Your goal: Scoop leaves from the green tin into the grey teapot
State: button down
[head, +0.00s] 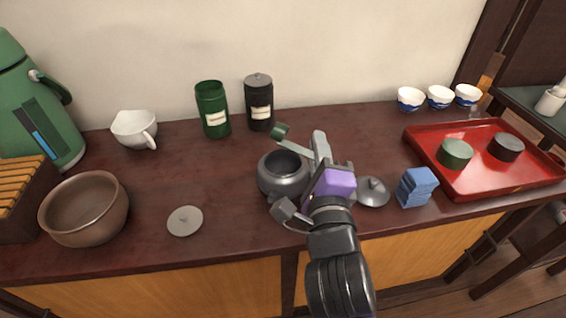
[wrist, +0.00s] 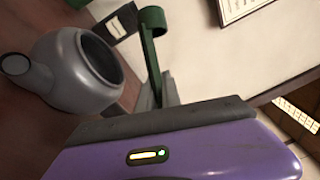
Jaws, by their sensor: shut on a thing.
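The green tin (head: 212,112) stands open-topped at the back of the counter, with a pale label. The grey teapot (head: 283,177) stands in the middle, its lid off and its dark opening showing; in the wrist view it is at the left (wrist: 78,75). My gripper (head: 318,148) is beside and above the teapot's right side, shut on a green scoop (head: 281,132). The scoop's cup end points toward the back, above and behind the teapot; the wrist view shows it upper middle (wrist: 153,22). I cannot see whether it holds leaves. The inside of the tin is hidden.
A black tin (head: 259,105) stands right of the green one. A red tray (head: 482,184) holds two round containers. A white pitcher (head: 135,128) and brown bowl (head: 84,207) are left.

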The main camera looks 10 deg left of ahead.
jog(key=shift+a+f+m+b, duration=0.1)
jog(key=shift+f+m+b, duration=0.55)
jog(key=shift+b, duration=1.7)
jog(key=shift+r+m+t+b, duration=0.3)
jog(key=shift+m+b, duration=0.05)
jog(key=shift+b, duration=0.2)
jog(key=shift+r, duration=0.1)
jog(key=r+n+p, duration=0.1)
jog(key=n+p, duration=0.1)
jog(key=p, duration=0.5)
jog(key=shift+r, duration=0.3)
jog(key=p, duration=0.1)
jog(key=n+g+p, duration=0.1)
jog(key=p, duration=0.1)
jog(key=shift+f+p, duration=0.25)
jog(key=shift+p, duration=0.05)
jog(key=shift+f, duration=0.5)
jog(key=shift+r+n, duration=0.1)
jog(key=shift+n, duration=0.2)
jog(key=shift+n+g+p, duration=0.3)
jog(key=shift+p, duration=0.75)
jog(key=shift+p, duration=0.5)
